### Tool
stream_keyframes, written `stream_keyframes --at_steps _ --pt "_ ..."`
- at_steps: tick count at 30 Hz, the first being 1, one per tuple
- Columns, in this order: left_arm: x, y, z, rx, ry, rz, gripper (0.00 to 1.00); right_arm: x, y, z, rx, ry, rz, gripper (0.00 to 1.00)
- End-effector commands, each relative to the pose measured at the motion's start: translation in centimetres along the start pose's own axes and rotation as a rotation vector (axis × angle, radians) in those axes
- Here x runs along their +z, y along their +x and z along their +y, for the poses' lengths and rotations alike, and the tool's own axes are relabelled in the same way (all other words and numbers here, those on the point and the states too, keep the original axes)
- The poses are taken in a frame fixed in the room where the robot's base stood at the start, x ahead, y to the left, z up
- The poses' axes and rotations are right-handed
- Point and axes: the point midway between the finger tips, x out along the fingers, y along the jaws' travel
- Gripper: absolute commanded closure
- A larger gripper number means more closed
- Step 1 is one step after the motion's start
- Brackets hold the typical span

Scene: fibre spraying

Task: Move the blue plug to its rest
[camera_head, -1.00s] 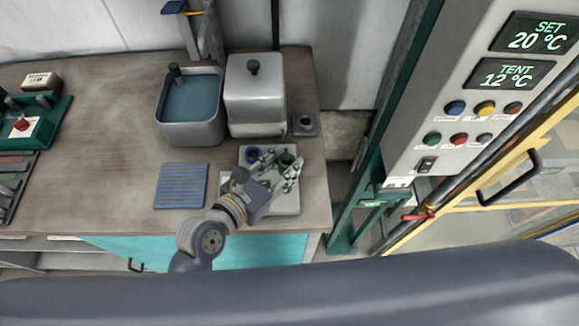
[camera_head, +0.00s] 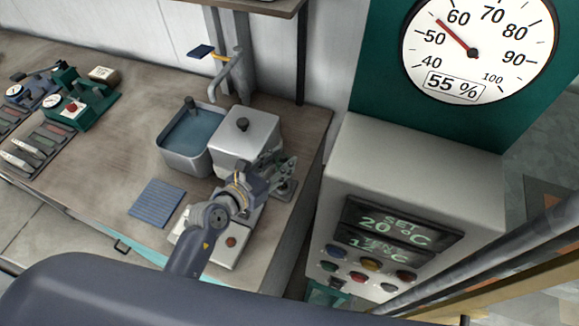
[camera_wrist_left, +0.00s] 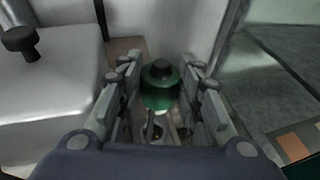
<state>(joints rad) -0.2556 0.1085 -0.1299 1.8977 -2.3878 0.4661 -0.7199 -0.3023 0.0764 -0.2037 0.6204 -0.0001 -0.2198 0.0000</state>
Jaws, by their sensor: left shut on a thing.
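My left gripper (camera_head: 280,168) is over the right edge of the bench, above a small grey square rest (camera_head: 286,188). In the left wrist view, its fingers stand on both sides of a green plug (camera_wrist_left: 160,88) with a dark top, and it is shut on this plug. The plug in the grip looks green, not blue. I see no blue plug now; my arm hides part of the pale plate (camera_head: 212,252), where a red-brown plug (camera_head: 231,241) shows. I cannot tell whether the held plug touches the rest. My right gripper is not in view.
A grey lidded box (camera_head: 243,140) stands close behind the gripper, beside a water basin (camera_head: 197,150). A blue ribbed mat (camera_head: 156,202) lies on the bench at left. A control box (camera_head: 400,190) stands to the right, past a gap.

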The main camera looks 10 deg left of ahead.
Motion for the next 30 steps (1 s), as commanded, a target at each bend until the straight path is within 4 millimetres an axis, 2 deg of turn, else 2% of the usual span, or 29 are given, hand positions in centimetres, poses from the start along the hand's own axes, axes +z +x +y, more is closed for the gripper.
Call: stream_keyframes --at_steps 14,20,30 --pt "0.1 0.0 0.4 0.006 -0.002 -0.001 0.92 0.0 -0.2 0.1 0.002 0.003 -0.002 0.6" --pt "0.3 -0.1 0.3 0.005 -0.003 -0.001 0.92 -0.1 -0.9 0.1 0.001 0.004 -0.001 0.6" --pt "-3.0 0.9 0.3 0.005 -0.001 0.0 0.92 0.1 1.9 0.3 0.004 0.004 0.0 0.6"
